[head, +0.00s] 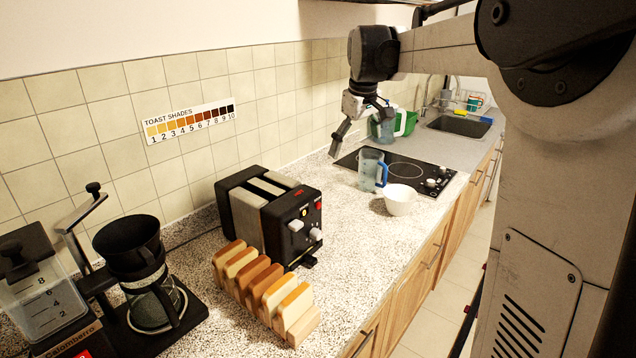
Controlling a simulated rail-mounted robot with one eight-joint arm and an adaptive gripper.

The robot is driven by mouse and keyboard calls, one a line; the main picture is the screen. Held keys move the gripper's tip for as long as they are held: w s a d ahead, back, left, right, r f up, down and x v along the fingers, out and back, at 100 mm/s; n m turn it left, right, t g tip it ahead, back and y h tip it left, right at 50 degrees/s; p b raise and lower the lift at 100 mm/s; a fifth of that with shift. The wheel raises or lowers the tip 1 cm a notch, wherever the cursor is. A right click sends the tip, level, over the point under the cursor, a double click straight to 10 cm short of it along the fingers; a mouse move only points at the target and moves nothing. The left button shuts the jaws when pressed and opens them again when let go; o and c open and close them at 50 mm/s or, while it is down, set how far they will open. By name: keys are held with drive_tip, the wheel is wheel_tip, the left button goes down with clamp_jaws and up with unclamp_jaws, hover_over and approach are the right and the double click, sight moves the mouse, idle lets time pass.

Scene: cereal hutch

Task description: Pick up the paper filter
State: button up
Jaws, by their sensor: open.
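A white, flared, bowl-shaped thing (400,199), which looks like the paper filter, stands upright on the speckled counter at the front edge of the black cooktop. Its inside is hidden at this angle. My gripper (361,130) is open and empty. It hangs above the counter near the tiled wall, up and to the left of the white filter in the picture and clearly apart from it.
A clear jug with a blue handle (371,169) stands close to the left of the filter. A toaster (268,212), sliced bread in a rack (265,288) and a coffee maker (134,262) stand nearer. The counter in front of the filter is clear.

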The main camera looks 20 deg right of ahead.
drive_tip(key=w+d+f+n+g+p, duration=0.1)
drive_tip(key=w+d+f, duration=0.1)
drive_tip(key=w+d, duration=0.35)
drive_tip(key=w+d+f+g, duration=0.1)
drive_tip(key=w+d+f, duration=0.15)
drive_tip(key=d, duration=0.55)
drive_tip(key=y+p, duration=0.1)
approach(400, 191)
drive_tip(key=s+a+f, duration=0.2)
drive_tip(key=a, duration=0.2)
drive_tip(key=shift+n+g, duration=0.4)
drive_tip(key=f, duration=0.1)
drive_tip(key=f+p, duration=0.1)
drive_tip(key=f, duration=0.1)
drive_tip(key=s+d+f, duration=0.1)
drive_tip(key=shift+f, duration=0.2)
drive_tip(key=shift+w+f, duration=0.1)
drive_tip(key=shift+f, duration=0.45)
drive_tip(key=shift+c, duration=0.5)
drive_tip(key=c, duration=0.4)
